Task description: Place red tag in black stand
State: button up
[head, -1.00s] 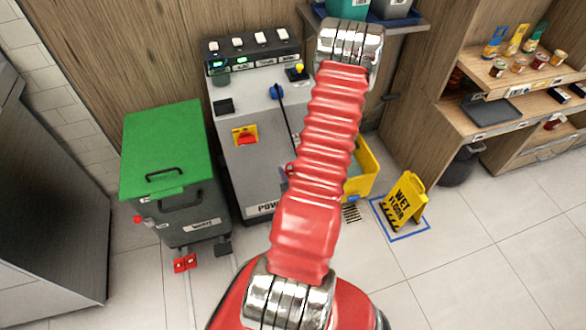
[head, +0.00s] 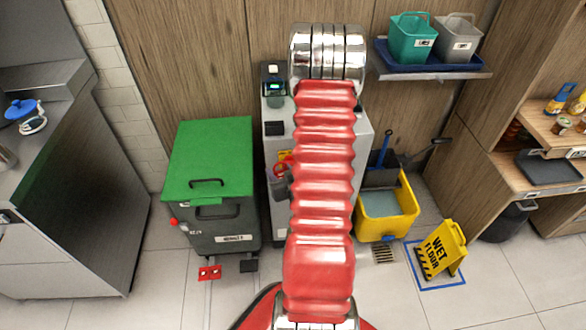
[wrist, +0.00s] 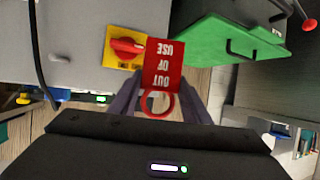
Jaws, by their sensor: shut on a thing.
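The red tag (wrist: 163,65) hangs in front of the wrist view, its "OUT OF USE" lettering upside down, with a red ring (wrist: 158,104) at its lower end. My gripper (wrist: 160,97) is shut on the tag at the ring. In the head view my gripper (head: 281,187) shows as a small dark shape left of my arm, in front of the grey machine, with a bit of red beside it. I cannot pick out the black stand in these frames.
The grey machine (head: 362,135) with a red switch on a yellow plate (wrist: 127,45) stands behind my arm. A green-lidded bin (head: 210,150) is left of it. A yellow bucket (head: 387,210) and wet-floor sign (head: 443,250) stand right. Wooden shelves (head: 555,135) are at far right.

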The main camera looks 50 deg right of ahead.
jog(key=w+a+r+n+t+y, duration=0.1)
jog(key=w+a+r, duration=0.2)
jog(key=w+a, duration=0.15)
jog(key=w+a+r+n+y, duration=0.1)
jog(key=w+a+r, duration=0.15)
jog(key=w, duration=0.35)
jog(key=w+a+r+n+y, duration=0.1)
jog(key=w+a+r, duration=0.3)
jog(key=a, duration=0.6)
jog(key=w+a+r+n+y, duration=0.1)
jog(key=w+a+r, duration=0.3)
jog(key=a, duration=0.6)
jog(key=w+a+r+n+y, duration=0.2)
jog(key=w+a+r, duration=0.2)
jog(key=a, duration=0.6)
jog(key=shift+r+t, duration=0.4)
jog(key=shift+r, duration=0.1)
